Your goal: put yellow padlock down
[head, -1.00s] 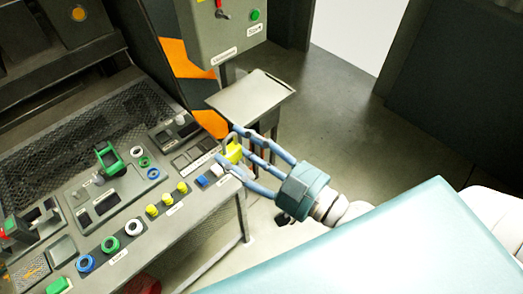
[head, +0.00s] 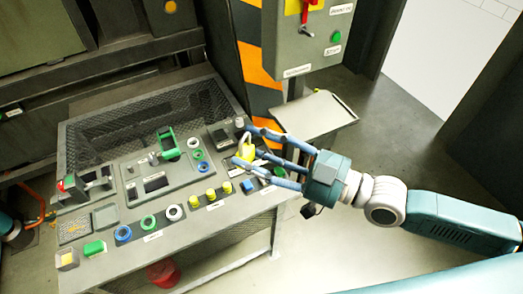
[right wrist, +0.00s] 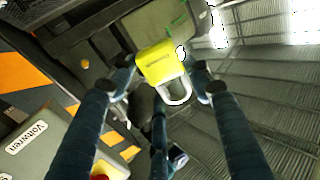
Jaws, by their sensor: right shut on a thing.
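My right gripper (head: 246,150) is shut on the yellow padlock (head: 246,153), near the right end of the grey control panel (head: 172,228). Its fingers partly hide the padlock in the head view. In the right wrist view the yellow padlock (right wrist: 158,62) sits between the fingertips of my right gripper (right wrist: 161,72), with its silver shackle toward the camera. I cannot tell whether the padlock touches the panel. My left gripper is not in view.
The panel carries a green-handled part (head: 167,143), yellow buttons, and blue, green and white rings. A grey shelf (head: 315,116) stands behind my right gripper, below a control box (head: 303,45) with a red lever. A red bucket (head: 163,272) is under the panel.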

